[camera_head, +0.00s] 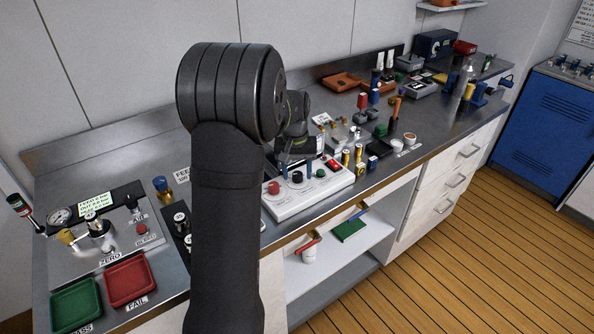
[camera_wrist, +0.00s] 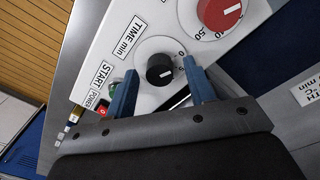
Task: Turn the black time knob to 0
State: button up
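The black time knob (camera_wrist: 159,68) sits on a white dial on the white panel (camera_wrist: 95,52), beside the label "TIME min" (camera_wrist: 131,36). Its white pointer mark faces right and slightly down in the wrist view; small scale figures lie on that side, too small to read surely. My gripper (camera_wrist: 159,72) is open, its two blue fingers on either side of the knob with visible gaps. I cannot tell how far the tips are above the panel. In the head view the black knob (camera_head: 297,178) shows between the finger tips, and my arm hides the panel's left surroundings.
A green START button (camera_wrist: 113,87) and a red power switch (camera_wrist: 102,111) are near the left finger. Small brass and black parts (camera_head: 359,154) stand right of the panel. Red (camera_head: 152,266) and green trays lie left.

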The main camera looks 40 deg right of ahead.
aim_at(294, 174)
notch_tip(294, 174, up, 18)
jog(key=shift+w+a+f, duration=0.2)
jog(key=shift+a+f, duration=0.05)
jog(key=shift+a, duration=0.05)
jog(key=shift+f, duration=0.1)
dwell(0.6)
jog(key=f, duration=1.7)
jog(key=shift+s+d+f, duration=0.2)
jog(key=shift+s+d, duration=0.05)
jog(key=shift+d, duration=0.05)
jog(key=shift+r, duration=0.15)
